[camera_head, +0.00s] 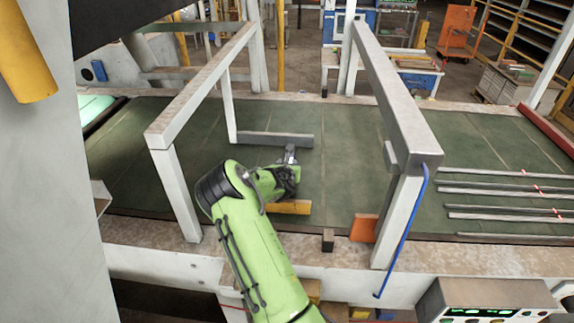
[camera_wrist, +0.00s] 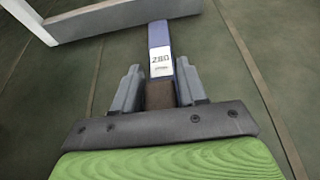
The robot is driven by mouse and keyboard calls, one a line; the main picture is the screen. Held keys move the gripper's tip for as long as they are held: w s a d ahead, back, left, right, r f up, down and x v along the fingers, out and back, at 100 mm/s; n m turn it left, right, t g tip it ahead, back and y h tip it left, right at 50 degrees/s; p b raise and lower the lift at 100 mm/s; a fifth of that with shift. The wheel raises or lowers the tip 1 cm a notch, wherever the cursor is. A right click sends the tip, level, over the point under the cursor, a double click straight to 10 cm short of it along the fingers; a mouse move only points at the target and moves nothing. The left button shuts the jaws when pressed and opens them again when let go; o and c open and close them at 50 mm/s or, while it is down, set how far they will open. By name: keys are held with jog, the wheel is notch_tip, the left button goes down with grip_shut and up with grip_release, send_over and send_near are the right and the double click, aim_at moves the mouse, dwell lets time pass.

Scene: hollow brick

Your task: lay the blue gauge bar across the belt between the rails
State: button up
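The blue gauge bar (camera_wrist: 158,38) has a white label reading 280 and a dark brown section near my gripper. In the wrist view, my gripper (camera_wrist: 160,88) has one finger on each side of the brown section, close against it, and looks shut on it. The bar points away from my gripper, its far end by a grey-white beam (camera_wrist: 105,18). In the head view, the bar (camera_head: 290,151) shows small beyond my gripper (camera_head: 287,172), over the green belt (camera_head: 345,170). Whether the bar touches the belt or beam cannot be told.
A white frame with a left beam (camera_head: 200,85) and right beam (camera_head: 395,100) stands over the belt. A yellow block (camera_head: 288,207), a dark block (camera_head: 328,240) and an orange plate (camera_head: 363,228) are near the front edge. Long grey bars (camera_head: 505,190) lie right.

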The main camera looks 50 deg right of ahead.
jog(key=o, duration=0.3)
